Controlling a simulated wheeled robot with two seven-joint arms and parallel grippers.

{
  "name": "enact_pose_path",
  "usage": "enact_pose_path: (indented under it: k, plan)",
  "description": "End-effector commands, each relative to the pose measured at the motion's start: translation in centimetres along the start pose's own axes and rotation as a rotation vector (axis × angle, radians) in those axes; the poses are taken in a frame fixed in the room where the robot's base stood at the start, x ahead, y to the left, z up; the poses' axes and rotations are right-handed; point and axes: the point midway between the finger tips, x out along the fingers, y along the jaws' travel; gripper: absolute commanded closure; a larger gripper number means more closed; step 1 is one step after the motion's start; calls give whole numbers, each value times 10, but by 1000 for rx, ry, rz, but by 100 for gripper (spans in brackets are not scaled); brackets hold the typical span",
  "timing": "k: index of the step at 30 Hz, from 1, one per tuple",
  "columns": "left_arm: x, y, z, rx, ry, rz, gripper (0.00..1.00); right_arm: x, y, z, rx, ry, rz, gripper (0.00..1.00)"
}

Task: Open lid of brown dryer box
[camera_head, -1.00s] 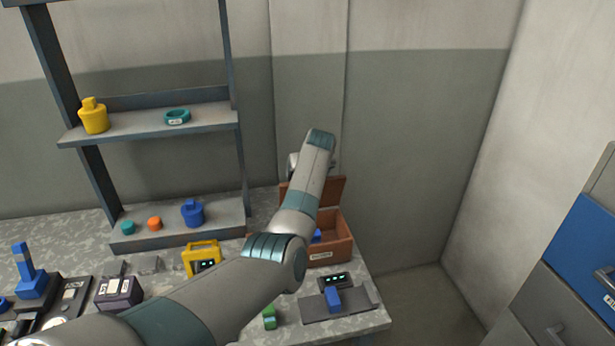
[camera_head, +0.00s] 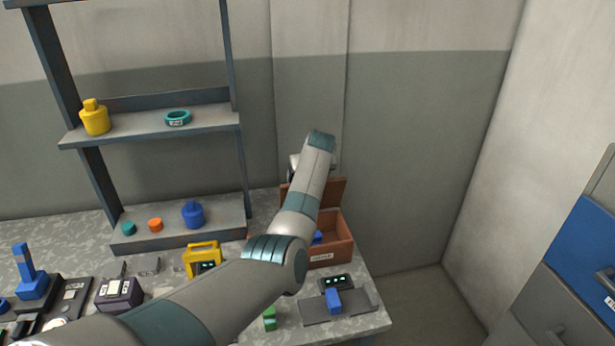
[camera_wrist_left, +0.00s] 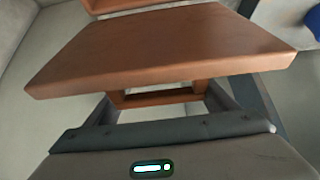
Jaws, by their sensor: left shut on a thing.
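The brown dryer box (camera_head: 333,252) stands at the back right corner of the bench in the head view. Its lid (camera_head: 330,190) is raised at the back, and a blue thing (camera_head: 318,237) shows inside. In the left wrist view the lid's underside or face (camera_wrist_left: 160,52) fills the upper middle, with a brown handle (camera_wrist_left: 155,98) at its near edge. My left gripper (camera_wrist_left: 158,104) is shut on this handle. In the head view my left arm reaches over the box and hides part of it, and the fingers are hidden. My right gripper is not in view.
A shelf (camera_head: 180,228) stands left of the box, with small containers on it. A yellow device (camera_head: 202,259), a green block (camera_head: 269,318) and a blue block on a grey plate (camera_head: 352,307) lie nearby. A wall is close behind. A cabinet with a blue drawer (camera_head: 590,240) stands right.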

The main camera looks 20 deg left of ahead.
Motion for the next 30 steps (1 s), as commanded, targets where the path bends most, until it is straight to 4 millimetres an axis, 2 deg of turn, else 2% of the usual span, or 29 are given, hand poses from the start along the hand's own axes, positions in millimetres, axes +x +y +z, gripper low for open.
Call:
enact_pose_path:
  k: [1, 2, 3, 5, 6, 20, 26, 30]
  plan:
    - [9, -2, 16, 5, -28, -7, 62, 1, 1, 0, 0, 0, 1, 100]
    - [9, -2, 16, 5, -28, -7, 62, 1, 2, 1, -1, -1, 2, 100]
    - [9, -2, 16, 5, -28, -7, 19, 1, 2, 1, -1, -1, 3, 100]
    - [9, -2, 15, 4, -26, -6, 5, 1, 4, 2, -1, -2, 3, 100]
    - [8, -2, 14, 4, -24, -6, 3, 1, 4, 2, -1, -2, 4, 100]
    - [1, -1, 7, 4, -11, -4, 3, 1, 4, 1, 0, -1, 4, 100]
    - [-12, -1, 7, 3, -10, -4, 3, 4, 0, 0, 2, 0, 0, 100]
    - [-27, 0, 7, 3, -9, -2, 3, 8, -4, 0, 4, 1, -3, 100]
